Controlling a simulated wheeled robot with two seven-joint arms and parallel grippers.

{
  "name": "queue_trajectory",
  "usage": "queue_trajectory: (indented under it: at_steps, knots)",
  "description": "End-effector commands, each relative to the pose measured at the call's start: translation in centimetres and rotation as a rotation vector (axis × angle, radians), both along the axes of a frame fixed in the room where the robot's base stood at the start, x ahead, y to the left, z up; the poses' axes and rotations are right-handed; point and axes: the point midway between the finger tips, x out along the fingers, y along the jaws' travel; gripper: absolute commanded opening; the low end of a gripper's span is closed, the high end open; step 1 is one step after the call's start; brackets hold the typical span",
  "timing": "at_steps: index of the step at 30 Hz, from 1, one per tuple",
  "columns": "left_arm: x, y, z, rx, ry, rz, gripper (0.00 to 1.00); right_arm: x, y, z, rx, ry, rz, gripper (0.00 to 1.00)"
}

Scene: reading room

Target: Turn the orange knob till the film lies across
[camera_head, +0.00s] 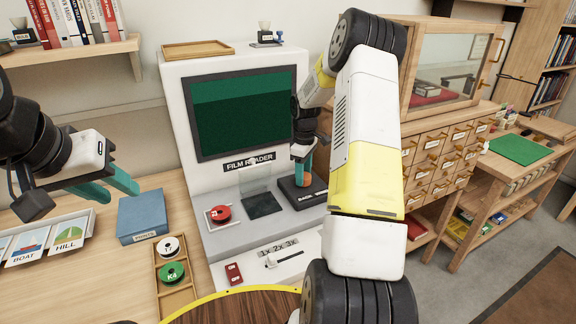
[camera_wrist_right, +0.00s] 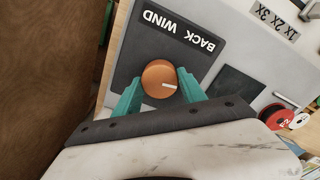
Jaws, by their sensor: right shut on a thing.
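The orange knob (camera_wrist_right: 159,77) with a white line sits on a dark panel lettered "BACK WIND" on the white film reader (camera_head: 185,120). My right gripper (camera_wrist_right: 160,90) is shut on it, one teal finger on each side; in the head view the gripper (camera_head: 302,170) hides most of the knob. A red reel (camera_head: 220,213) sits at the reader's left, beside a dark glass plate (camera_head: 263,204). I cannot make out a film strip. My left gripper (camera_head: 122,190) is open and empty above the table.
A blue box (camera_head: 142,216) and a wooden tray (camera_head: 164,296) with a white spool (camera_head: 169,246) and a green spool (camera_head: 172,272) stand left of the reader. Picture cards (camera_head: 45,245) lie further left. A drawer cabinet (camera_head: 440,160) stands on the right.

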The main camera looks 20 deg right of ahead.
Motion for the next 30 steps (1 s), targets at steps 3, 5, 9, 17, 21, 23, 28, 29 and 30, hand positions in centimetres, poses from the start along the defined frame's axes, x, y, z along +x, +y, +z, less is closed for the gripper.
queue_trajectory:
  at_steps: [3, 5, 9, 17, 21, 23, 28, 29, 30]
  knots:
    - [0.00, 0.00, 0.00, 0.000, 0.000, 0.000, 0.36, 0.03, -0.01, 0.04, 0.000, -0.001, -0.003, 0.08]
    - [0.00, 0.00, 0.00, 0.000, 0.000, 0.000, 0.36, 0.04, -0.01, 0.04, 0.000, -0.002, -0.009, 0.08]
    - [0.00, 0.00, 0.00, 0.000, 0.000, 0.000, 0.36, 0.06, 0.02, 0.05, 0.000, -0.001, -0.042, 0.08]
    - [0.00, 0.00, 0.00, 0.000, 0.000, 0.000, 0.36, 0.10, 0.07, 0.04, 0.001, -0.002, -0.199, 0.08]
    - [0.00, 0.00, 0.00, 0.000, 0.000, 0.000, 0.36, 0.11, 0.06, 0.04, 0.001, -0.001, -0.325, 0.08]
    - [0.00, 0.00, 0.00, 0.000, 0.000, 0.000, 0.36, 0.14, 0.10, 0.04, 0.000, -0.002, -0.381, 0.08]
    - [0.00, 0.00, 0.00, 0.000, 0.000, 0.000, 0.36, 0.15, 0.09, 0.03, 0.000, -0.003, -0.544, 0.08]
    - [0.00, 0.00, 0.00, 0.000, 0.000, 0.000, 0.36, 0.15, 0.11, 0.03, 0.001, -0.002, -0.573, 0.08]
    - [0.00, 0.00, 0.00, 0.000, 0.000, 0.000, 0.36, 0.13, 0.05, 0.02, 0.000, -0.003, -0.611, 0.08]
